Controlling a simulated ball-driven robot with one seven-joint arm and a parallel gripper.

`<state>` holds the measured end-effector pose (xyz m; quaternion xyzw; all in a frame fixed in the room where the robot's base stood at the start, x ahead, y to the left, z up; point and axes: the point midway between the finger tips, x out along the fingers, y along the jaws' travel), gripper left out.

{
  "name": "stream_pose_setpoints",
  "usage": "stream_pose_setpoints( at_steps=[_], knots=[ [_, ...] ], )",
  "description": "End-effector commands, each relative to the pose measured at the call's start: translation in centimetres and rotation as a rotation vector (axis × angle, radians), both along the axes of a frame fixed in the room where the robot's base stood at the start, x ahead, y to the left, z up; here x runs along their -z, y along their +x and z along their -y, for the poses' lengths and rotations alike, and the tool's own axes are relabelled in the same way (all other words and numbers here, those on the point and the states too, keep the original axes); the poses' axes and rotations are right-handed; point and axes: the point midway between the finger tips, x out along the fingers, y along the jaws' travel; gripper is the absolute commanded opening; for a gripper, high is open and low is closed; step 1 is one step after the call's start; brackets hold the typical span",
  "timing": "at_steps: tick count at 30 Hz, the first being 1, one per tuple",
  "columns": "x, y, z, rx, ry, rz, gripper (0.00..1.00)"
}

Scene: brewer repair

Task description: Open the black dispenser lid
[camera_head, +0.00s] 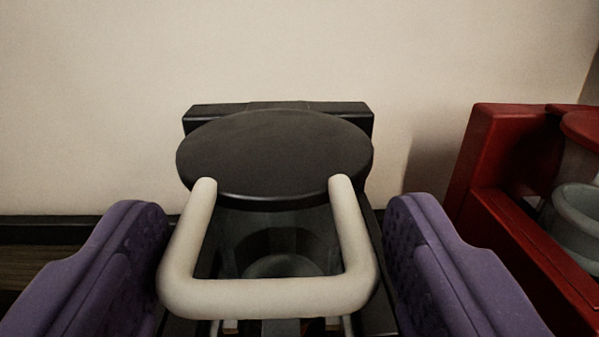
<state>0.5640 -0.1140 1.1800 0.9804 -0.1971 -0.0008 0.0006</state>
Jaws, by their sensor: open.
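The black dispenser lid (275,148) is a round dark disc on top of the black dispenser (350,112) in the middle of the view. It looks shut. A thick cream U-shaped handle (268,297) reaches from the lid's front edge towards me. My gripper (277,255) is open, with one purple finger on each side of the handle. Gaps show between the fingers and the handle, so it holds nothing. Below the lid, behind the handle, a dark round cup-like part (285,265) partly shows. The dispenser's lower part is mostly hidden.
A red machine (490,165) with a grey round cup (578,215) stands at the right, near my right finger. A plain beige wall (290,50) is behind the dispenser. A dark ledge (40,229) runs along the left. The space above the lid is clear.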

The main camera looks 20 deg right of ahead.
Motion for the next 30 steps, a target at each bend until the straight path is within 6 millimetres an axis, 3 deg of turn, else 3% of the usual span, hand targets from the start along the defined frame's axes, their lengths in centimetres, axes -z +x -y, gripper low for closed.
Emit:
stream_pose_setpoints(
  at_steps=[5,13,22,30],
  knots=[
    [0.0,1.6,0.7,0.001,0.001,0.001,0.73],
    [-0.1,1.8,0.8,0.0,0.001,0.001,0.73],
    [-0.1,1.8,0.8,0.001,0.001,0.002,0.05],
    [-0.9,1.8,0.9,0.003,0.012,-0.026,0.05]
  ],
)
